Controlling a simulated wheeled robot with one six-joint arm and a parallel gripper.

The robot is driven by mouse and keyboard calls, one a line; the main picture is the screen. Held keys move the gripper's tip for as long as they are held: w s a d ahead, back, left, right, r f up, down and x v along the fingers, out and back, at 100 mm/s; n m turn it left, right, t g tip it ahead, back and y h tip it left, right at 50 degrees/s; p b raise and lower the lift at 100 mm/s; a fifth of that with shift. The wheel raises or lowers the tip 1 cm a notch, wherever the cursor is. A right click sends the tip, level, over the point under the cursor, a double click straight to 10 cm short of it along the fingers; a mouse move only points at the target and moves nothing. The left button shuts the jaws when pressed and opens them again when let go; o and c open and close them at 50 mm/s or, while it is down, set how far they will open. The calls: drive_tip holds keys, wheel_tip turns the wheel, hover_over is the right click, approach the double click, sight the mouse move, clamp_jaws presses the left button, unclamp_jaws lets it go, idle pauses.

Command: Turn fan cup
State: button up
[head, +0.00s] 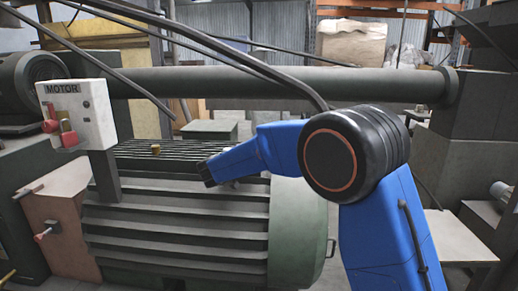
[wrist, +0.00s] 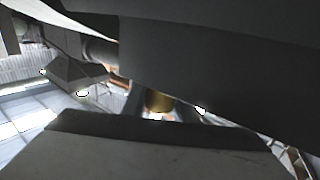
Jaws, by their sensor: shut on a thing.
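A small brass-yellow cup (wrist: 157,101) shows in the wrist view, in the narrow gap between the jaws of my gripper (wrist: 170,108). One dark jaw crosses the upper part of the picture and a pale jaw with a dark pad fills the bottom. My gripper is shut on the cup; only a short piece of it shows. In the head view, my blue arm reaches left over the ribbed green motor (head: 180,220), and its jaws cannot be made out. A small brass piece (head: 155,149) stands on top of the motor, left of the arm's dark end; I cannot tell whether it is the same cup.
A white box marked MOTOR (head: 77,113) with red parts stands on a post at the left. A long dark pipe (head: 270,83) runs behind the motor. Black cables (head: 215,45) hang across above. A grey platform (head: 458,238) is at the right.

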drive_tip(key=shift+s+d+m+g+h, duration=0.15)
drive_tip(key=shift+d+m+g+h, duration=0.1)
drive_tip(key=shift+m+g+h, duration=0.65)
drive_tip(key=o, duration=1)
drive_tip(key=shift+o, duration=0.2)
drive_tip(key=v, duration=1.7)
drive_tip(key=shift+a+f, duration=0.2)
drive_tip(key=shift+f, duration=0.1)
drive_tip(key=shift+s, duration=0.1)
